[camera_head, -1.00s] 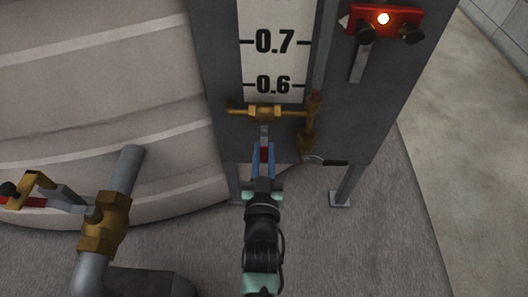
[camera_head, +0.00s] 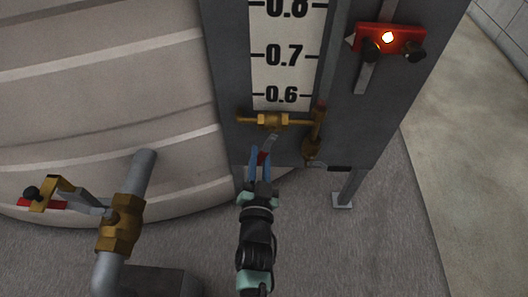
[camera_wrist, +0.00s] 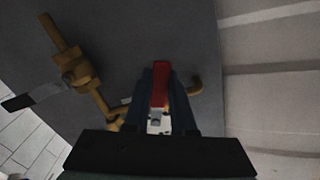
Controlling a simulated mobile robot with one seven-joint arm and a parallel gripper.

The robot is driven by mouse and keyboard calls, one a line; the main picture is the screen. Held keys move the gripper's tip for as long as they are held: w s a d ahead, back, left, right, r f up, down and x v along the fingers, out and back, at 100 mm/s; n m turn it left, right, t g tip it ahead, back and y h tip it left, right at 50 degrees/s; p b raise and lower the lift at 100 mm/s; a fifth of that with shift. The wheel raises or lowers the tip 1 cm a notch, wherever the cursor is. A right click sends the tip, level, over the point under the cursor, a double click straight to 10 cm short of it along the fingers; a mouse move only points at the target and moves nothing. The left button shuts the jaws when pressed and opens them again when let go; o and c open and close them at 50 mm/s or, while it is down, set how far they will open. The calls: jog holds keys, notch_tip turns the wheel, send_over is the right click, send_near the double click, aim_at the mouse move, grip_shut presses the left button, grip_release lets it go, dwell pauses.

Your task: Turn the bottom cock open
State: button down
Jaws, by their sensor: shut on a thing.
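The bottom cock (camera_head: 272,120) is a brass valve on the grey panel, just under the 0.6 mark in the head view. Its grey lever (camera_head: 271,141) hangs below it, slanting down and left to a red grip. My gripper (camera_head: 260,154), with blue fingers, is shut on the red grip from below. In the wrist view the red grip (camera_wrist: 160,84) lies between the two dark fingers of my gripper (camera_wrist: 162,88). The cock's body is mostly hidden there.
A second brass cock (camera_head: 311,149) sits close by at lower right. A large brass valve (camera_head: 120,224) on a grey pipe stands at left, before the ribbed tank (camera_head: 110,100). A red fitting (camera_head: 390,40) is at upper right. Floor is clear at right.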

jog(key=a+m+p, duration=0.1)
jog(key=m, duration=0.1)
jog(key=a+r+m+p, duration=0.1)
jog(key=shift+r+m, duration=0.2)
jog(key=shift+m, duration=0.2)
jog(key=shift+a+r+m+p, duration=0.35)
jog(key=shift+r+m+p, duration=0.4)
jog(key=shift+m, duration=0.85)
jog(key=shift+a+r+m+p, duration=0.35)
jog(key=shift+r+m+p, duration=0.35)
jog(key=shift+m, duration=0.9)
jog(key=shift+a+r+m+p, duration=0.35)
jog(key=shift+r+m+p, duration=0.4)
jog(key=shift+m, duration=0.85)
jog(key=shift+r, duration=0.2)
jog(key=c, duration=0.7)
grip_release()
jog(key=shift+c, duration=0.2)
jog(key=shift+s, duration=0.1)
jog(key=s, duration=1.3)
jog(key=shift+p, duration=0.3)
jog(key=shift+w, duration=0.1)
